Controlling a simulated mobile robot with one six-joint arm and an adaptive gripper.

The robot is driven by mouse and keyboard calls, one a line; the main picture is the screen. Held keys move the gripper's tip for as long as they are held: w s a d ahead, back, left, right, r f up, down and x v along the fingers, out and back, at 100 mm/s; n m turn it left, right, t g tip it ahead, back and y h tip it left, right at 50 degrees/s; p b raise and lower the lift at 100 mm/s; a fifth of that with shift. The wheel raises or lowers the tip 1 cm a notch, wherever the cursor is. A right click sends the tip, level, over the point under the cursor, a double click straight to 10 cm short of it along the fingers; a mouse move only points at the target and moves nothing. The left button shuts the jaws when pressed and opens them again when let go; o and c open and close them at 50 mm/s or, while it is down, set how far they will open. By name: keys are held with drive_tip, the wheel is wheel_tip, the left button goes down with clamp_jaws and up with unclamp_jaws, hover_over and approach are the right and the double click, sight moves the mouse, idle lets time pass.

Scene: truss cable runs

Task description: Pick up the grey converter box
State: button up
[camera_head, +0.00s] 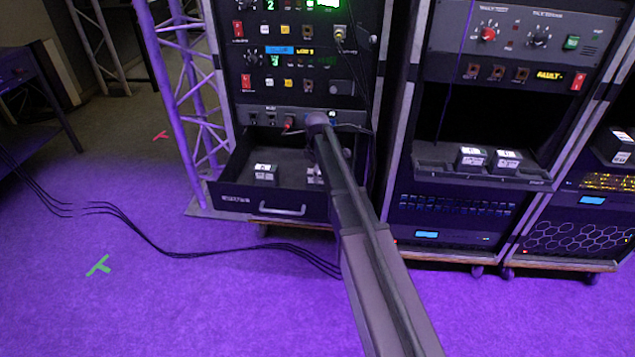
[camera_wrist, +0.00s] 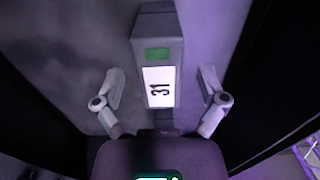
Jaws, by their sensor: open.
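A grey box (camera_wrist: 158,52) with a green patch and a white label reading 31 is in the middle of the wrist view, on a grey surface. My gripper (camera_wrist: 161,82) is open, with one finger on each side of the box and a gap on both sides. I cannot tell how far above the box the fingertips are. In the head view, a small box (camera_head: 264,174) with a white label stands in the open drawer (camera_head: 237,198). Another box (camera_head: 312,176) there is partly hidden by my arm. My gripper is hidden in the head view.
The drawer is at the bottom of the left rack (camera_head: 296,62). Two labelled boxes stand on a shelf (camera_head: 440,168) in the middle rack. A truss (camera_head: 190,110) stands left of the drawer, and black cables (camera_head: 150,240) cross the floor. Floor in front is otherwise mostly clear.

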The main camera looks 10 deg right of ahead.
clamp_jaws()
drive_tip(key=shift+r, duration=0.2)
idle(0.3)
wheel_tip(320, 180, up, 10)
drive_tip(key=p, duration=1)
drive_tip(key=shift+f, duration=0.2)
idle(0.4)
